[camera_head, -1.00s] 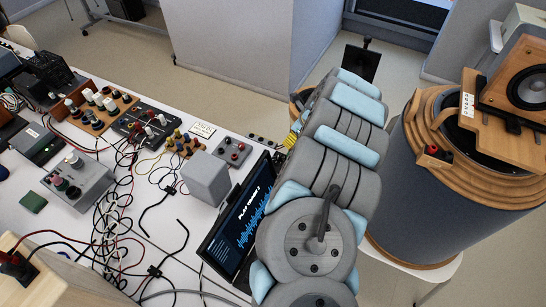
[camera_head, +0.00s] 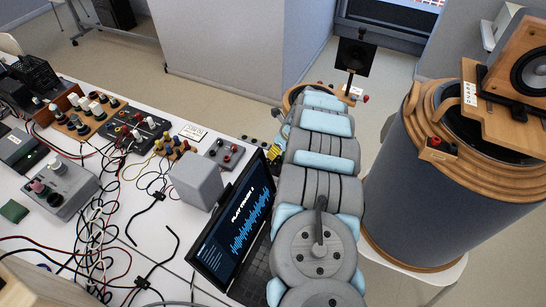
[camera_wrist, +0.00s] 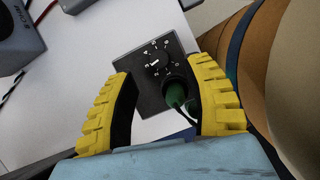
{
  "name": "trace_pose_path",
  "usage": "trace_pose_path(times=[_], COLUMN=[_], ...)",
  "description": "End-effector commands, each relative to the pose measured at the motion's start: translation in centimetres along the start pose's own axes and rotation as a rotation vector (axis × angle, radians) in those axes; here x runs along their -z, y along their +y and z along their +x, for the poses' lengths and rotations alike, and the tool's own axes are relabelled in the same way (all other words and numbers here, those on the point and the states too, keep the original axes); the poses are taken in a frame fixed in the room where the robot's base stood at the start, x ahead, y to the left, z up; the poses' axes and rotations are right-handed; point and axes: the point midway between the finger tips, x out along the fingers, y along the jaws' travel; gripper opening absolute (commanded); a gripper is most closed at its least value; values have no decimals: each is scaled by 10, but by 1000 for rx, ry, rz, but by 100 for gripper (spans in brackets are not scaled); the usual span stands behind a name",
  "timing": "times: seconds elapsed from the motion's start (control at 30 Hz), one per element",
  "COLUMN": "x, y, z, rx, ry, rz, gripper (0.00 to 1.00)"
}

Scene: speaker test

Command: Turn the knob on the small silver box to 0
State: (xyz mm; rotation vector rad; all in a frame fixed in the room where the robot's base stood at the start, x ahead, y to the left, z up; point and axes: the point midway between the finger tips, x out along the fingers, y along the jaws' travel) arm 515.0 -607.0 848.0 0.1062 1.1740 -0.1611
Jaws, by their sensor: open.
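In the wrist view, a small dark grey box (camera_wrist: 135,67) lies on the white table. Its top has a black knob (camera_wrist: 155,71) inside a dial with white marks and numbers. The knob's exact setting is too small to read surely. A green plug (camera_wrist: 174,92) with a dark cable sits in the box below the knob. My gripper (camera_wrist: 163,82) has yellow ribbed fingers spread apart, one on each side of the box in this view. Nothing is between them in a grip, and the knob appears beyond the tips. In the head view my arm hides most of that area.
A laptop (camera_head: 232,232) stands open left of my arm. A grey cube (camera_head: 196,181), a grey box with knobs (camera_head: 61,187), and tangled cables (camera_head: 97,230) cover the table. A large round speaker cabinet (camera_head: 415,205) stands close on the right.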

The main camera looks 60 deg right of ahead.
Motion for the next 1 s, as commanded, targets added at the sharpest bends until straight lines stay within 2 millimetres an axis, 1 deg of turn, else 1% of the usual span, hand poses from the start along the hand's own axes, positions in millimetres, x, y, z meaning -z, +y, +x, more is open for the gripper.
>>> trace_pose_path(times=[0.03, 0.1, 0.4, 0.7, 1.0], x=[3, 4, 3, 1, 1], y=[0, 0, 0, 0, 0], z=[7, 15, 41, 53, 54], rx=[0, -1, 0, 1, -1], ry=[4, 5, 4, 1, 0], rz=[0, 1, 0, 1, 1], gripper=[52, 52, 52, 52, 52])
